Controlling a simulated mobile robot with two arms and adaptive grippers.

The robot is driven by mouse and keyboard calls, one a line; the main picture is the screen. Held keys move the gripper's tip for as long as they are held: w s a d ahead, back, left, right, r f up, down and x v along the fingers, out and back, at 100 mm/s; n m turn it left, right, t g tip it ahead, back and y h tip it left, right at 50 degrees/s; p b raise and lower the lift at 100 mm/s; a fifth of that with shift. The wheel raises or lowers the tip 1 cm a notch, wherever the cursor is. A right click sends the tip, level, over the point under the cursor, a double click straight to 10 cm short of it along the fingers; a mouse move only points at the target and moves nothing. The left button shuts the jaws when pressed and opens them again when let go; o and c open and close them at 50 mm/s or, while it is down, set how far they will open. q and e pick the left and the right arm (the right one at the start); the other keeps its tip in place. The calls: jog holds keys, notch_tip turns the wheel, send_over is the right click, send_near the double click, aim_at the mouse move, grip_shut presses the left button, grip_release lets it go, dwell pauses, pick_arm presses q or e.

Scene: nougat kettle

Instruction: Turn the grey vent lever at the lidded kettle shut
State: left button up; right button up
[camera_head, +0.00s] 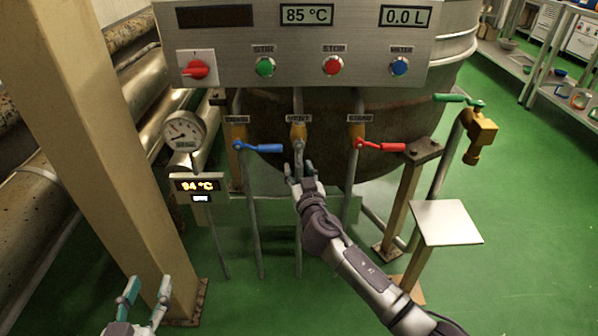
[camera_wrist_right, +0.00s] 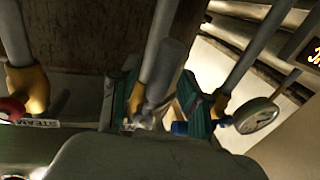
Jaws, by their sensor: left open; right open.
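The grey vent lever (camera_head: 298,147) sits at the middle yellow valve below the control panel of the kettle (camera_head: 440,80). It hangs downward in line with its pipe, its lower part at my right gripper. My right gripper (camera_head: 298,171) is open, with its fingers either side of the lever's lower end. In the right wrist view the grey lever grip (camera_wrist_right: 171,70) shows between the two green-padded fingers (camera_wrist_right: 152,103); contact cannot be told. My left gripper (camera_head: 147,289) is open and empty at the lower left, well away from the valves.
A blue lever (camera_head: 262,148) is left of the vent valve and a red lever (camera_head: 385,147) right; both lie sideways. A pressure gauge (camera_head: 184,132) and a 94 °C display (camera_head: 198,186) stand at left. A beige column (camera_head: 100,130) and a small white plate (camera_head: 446,222) flank the area.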

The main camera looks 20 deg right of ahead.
jog(key=shift+w, duration=0.2)
grip_shut()
dwell(0.4)
